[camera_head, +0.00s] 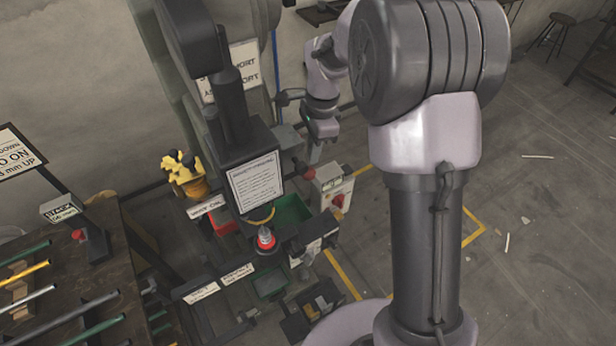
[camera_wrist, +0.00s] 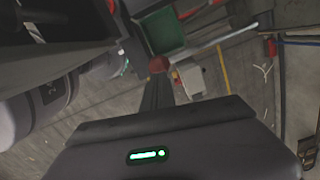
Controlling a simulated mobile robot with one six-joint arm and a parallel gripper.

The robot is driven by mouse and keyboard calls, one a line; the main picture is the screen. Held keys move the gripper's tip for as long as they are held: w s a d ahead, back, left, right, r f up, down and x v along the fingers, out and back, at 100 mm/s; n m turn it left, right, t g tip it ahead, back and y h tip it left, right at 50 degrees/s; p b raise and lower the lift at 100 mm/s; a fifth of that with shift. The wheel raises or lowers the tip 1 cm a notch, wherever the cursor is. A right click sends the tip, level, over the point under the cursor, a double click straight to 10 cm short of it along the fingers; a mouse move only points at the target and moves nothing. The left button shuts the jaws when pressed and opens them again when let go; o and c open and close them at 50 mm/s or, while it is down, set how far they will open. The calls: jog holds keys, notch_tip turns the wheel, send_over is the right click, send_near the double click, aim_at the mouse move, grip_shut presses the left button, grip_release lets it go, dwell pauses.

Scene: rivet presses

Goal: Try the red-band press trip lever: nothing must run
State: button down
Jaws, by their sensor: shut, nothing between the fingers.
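A dark press (camera_head: 245,150) with a printed notice on its front stands left of centre in the head view. A red ring (camera_head: 265,240) shows low on it. A dark red ball knob (camera_head: 308,173), which looks like the trip lever's end, shows at the press's right side. It also shows in the wrist view (camera_wrist: 158,64), just beyond my fingertips. My gripper (camera_head: 315,160) is shut and empty, pointing down close above the knob. In the wrist view my gripper (camera_wrist: 158,80) is also seen near it. I cannot tell whether they touch. The lever's shaft is mostly hidden.
A pale box with a red switch (camera_head: 338,201) stands right of the knob. A green tray (camera_head: 291,212) is below it. Yellow gloves (camera_head: 182,168) sit left of the press. A bench with coloured rods (camera_head: 75,270) is at left. The floor at right is mostly clear.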

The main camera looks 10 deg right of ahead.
aim_at(311, 168)
jog(key=shift+a+f+b, duration=0.2)
jog(key=shift+f+b, duration=1)
jog(key=shift+f, duration=0.75)
